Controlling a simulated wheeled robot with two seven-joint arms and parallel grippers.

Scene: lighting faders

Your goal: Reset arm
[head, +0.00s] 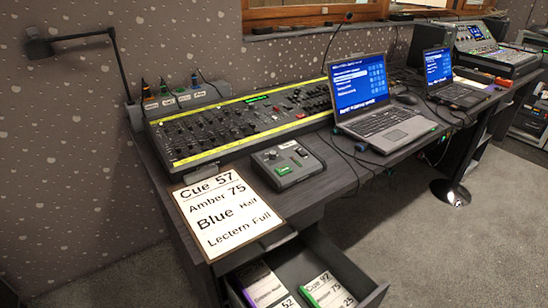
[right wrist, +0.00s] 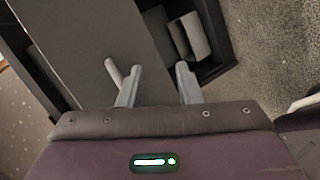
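The lighting console (head: 235,125) with rows of knobs and faders lies along the back of the desk. A cue card (head: 228,214) on the front left of the desk reads Cue 57, Amber 75, Blue Half, Lectern Full. A small grey control box (head: 288,163) with a green-lit button sits right of the card. My right gripper (right wrist: 155,80) is open, its fingers apart with nothing between them. A pale rod beside its left finger is unclear. My right gripper does not show in the head view, and my left gripper shows in neither view.
The drawer (head: 370,299) below the desk is open and holds cards (head: 328,290); it also shows in the right wrist view (right wrist: 225,68). Two laptops (head: 372,100) (head: 450,78) stand on the desk with loose cables. A lamp (head: 40,48) rises at left. Carpet (head: 490,215) is clear at right.

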